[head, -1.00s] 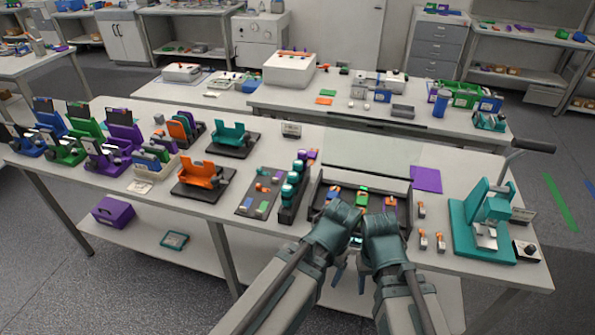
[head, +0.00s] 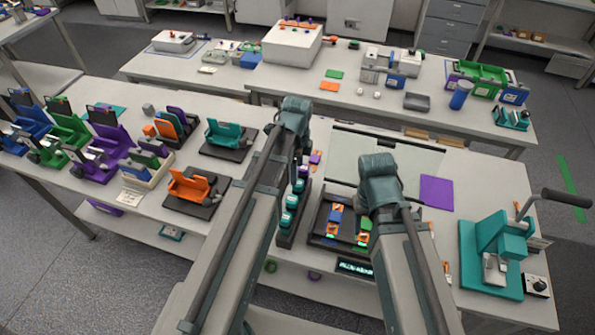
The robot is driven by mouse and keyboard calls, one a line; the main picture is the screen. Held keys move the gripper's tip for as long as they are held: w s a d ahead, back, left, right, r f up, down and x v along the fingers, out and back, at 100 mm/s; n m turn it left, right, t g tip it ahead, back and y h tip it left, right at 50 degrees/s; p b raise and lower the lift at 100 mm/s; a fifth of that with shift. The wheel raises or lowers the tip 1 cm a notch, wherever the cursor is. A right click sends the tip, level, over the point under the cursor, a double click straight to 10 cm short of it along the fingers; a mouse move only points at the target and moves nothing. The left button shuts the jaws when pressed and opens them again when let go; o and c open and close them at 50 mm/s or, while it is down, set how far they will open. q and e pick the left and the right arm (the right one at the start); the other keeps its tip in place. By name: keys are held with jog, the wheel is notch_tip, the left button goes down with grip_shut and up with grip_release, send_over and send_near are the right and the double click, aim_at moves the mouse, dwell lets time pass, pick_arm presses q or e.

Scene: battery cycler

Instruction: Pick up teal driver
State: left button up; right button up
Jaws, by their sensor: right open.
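I cannot pick out a teal driver for certain. Several teal round-topped pieces (head: 292,202) stand in a narrow black rack on the front bench, partly hidden by my left arm. My right gripper (head: 363,207) is open, at the dark tray (head: 322,214), and mostly hidden behind its own wrist. Its height above the tray is unclear. My left arm reaches over the bench beyond the rack, and its wrist hides the fingers.
Orange, blue and green pieces (head: 334,222) lie in the tray. A glassy panel (head: 410,160) and a purple mat (head: 436,191) lie behind. A teal press (head: 497,255) stands right. Teal (head: 228,135) and orange (head: 194,186) cradles stand left.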

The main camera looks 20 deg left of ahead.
aim_at(298, 191)
pick_arm(q)
jog(key=shift+w+a+r+m, duration=0.25)
jog(key=shift+w+a, duration=0.25)
jog(key=shift+w, duration=0.3)
jog(key=shift+s+d+f+b, duration=0.1)
jog(key=shift+s+f+b, duration=0.05)
jog(key=shift+f+b, duration=0.2)
notch_tip(298, 191, down, 8)
jog(key=b, duration=0.8)
pick_arm(e)
notch_tip(298, 191, down, 8)
jog(key=shift+w, duration=0.45)
pick_arm(q)
jog(key=shift+f, duration=0.1)
pick_arm(e)
jog(key=shift+a+f, duration=0.1)
jog(key=shift+f, duration=0.1)
pick_arm(q)
jog(key=f+b, duration=0.5)
jog(key=shift+d, duration=0.4)
pick_arm(e)
notch_tip(298, 191, down, 5)
pick_arm(q)
grip_shut()
